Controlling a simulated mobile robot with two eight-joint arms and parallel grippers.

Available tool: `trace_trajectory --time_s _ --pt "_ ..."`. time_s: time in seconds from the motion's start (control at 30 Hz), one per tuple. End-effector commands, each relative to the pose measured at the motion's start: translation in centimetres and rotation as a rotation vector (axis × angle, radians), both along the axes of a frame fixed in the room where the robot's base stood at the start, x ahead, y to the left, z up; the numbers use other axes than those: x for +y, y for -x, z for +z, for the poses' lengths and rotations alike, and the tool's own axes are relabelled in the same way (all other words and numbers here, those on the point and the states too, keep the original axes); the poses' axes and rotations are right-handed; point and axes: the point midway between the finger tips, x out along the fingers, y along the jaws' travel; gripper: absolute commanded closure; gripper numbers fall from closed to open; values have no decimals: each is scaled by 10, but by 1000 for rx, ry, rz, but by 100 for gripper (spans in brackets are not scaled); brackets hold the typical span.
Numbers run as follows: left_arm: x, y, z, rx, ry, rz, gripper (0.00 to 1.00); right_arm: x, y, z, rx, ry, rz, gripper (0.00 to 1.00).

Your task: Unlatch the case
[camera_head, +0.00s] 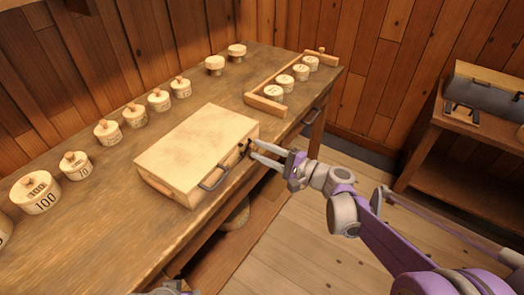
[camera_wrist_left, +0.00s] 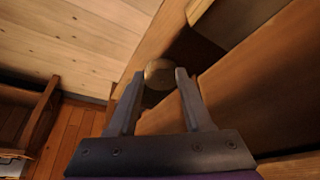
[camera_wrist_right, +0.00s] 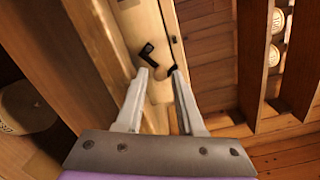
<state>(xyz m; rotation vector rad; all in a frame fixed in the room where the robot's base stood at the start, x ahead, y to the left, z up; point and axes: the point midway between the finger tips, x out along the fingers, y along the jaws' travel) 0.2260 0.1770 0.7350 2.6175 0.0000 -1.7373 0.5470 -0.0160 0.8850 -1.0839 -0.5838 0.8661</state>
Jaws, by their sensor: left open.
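The closed pale wooden case (camera_head: 190,148) lies flat on the workbench. A dark curved handle (camera_head: 214,178) is on its front side. A dark latch (camera_head: 243,147) is on the front near its right end; it also shows in the right wrist view (camera_wrist_right: 147,54). My right gripper (camera_head: 253,149) is open, its fingertips close to this latch. In the right wrist view its fingers (camera_wrist_right: 160,72) stand apart at the case's front; contact cannot be told. My left gripper (camera_wrist_left: 160,74) is open and empty in front of the bench; only its top shows in the head view's bottom edge.
Several lidded wooden pots (camera_head: 107,132) stand in a row behind the case on the workbench (camera_head: 90,225). A wooden rack (camera_head: 262,104) with several round pots is to its right. A side table (camera_head: 465,125) stands at far right. The floor (camera_head: 290,235) before the bench is clear.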

Motion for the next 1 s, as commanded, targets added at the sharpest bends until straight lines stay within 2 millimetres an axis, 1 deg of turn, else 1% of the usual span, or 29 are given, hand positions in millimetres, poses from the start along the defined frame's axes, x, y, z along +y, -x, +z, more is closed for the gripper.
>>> trace_trajectory --time_s 0.03,0.07,0.33,0.43,0.57,0.8,0.9,1.0 --pt "0 0 0 0 0 0 50 0 0 0 0 0 0 52" --pt "0 0 0 0 0 0 50 0 0 0 0 0 0 49" --pt "0 0 0 0 0 0 50 0 0 0 0 0 0 49" --pt "0 0 1 0 0 0 50 -5 3 0 -1 0 -2 49" --pt "0 0 3 -1 0 0 50 -21 12 1 -1 1 -4 49" --pt "0 1 9 -3 0 0 50 -63 40 1 -1 2 -5 49" --pt "0 1 10 -4 0 0 50 -76 49 1 -1 1 -4 49" --pt "0 1 11 -4 0 0 50 -85 55 0 1 1 -3 49"
